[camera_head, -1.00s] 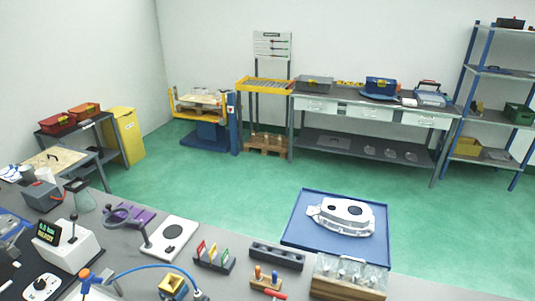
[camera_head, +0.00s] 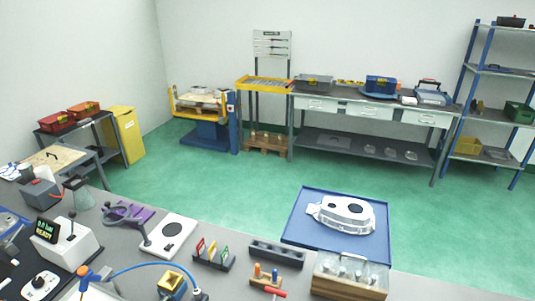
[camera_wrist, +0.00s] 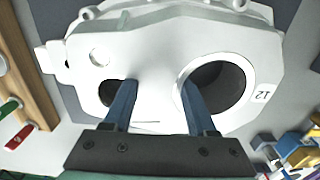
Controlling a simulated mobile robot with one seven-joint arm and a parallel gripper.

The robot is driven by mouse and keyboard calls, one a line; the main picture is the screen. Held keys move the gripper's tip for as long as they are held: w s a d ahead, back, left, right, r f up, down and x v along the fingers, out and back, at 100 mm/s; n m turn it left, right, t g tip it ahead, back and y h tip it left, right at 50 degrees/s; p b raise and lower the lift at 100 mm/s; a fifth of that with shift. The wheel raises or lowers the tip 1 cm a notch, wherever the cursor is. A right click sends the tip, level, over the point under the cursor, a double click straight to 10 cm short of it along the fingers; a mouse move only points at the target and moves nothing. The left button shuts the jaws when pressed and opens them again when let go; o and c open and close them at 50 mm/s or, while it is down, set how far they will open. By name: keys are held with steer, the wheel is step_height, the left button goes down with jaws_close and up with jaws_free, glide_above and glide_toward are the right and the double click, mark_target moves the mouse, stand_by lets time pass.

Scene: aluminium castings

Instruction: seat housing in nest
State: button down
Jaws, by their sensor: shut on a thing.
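In the wrist view a pale cast housing (camera_wrist: 150,55) with a small dark hole on the left, a large round bore on the right and the mark "12" fills the middle. My gripper (camera_wrist: 153,90) has its two blue fingers over the housing, the left at the small hole and the right at the bore's edge, shut on the metal between them. In the head view a similar pale housing (camera_head: 335,208) lies on a blue tray (camera_head: 300,240). My gripper does not show in the head view. I cannot make out a nest under the held housing.
On the grey bench stand a wooden case (camera_head: 350,280), a dark block with holes (camera_head: 277,254), a tool holder (camera_head: 266,276) and a white plate (camera_head: 171,236). The wrist view shows a wooden edge (camera_wrist: 28,75) at left and small coloured parts (camera_wrist: 300,150) at lower right.

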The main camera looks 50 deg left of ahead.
steer(key=shift+w+a+f+b, duration=0.1)
steer(key=shift+f+b, duration=0.3)
steer(key=shift+f, duration=0.1)
steer(key=shift+c, duration=2.4)
jaws_free()
steer(key=o, duration=0.4)
steer(key=shift+c, duration=0.2)
steer(key=shift+s+f, duration=0.15)
steer(key=shift+s, duration=0.05)
step_height(320, 180, up, 13)
steer(key=b, duration=0.1)
steer(key=shift+w, duration=0.1)
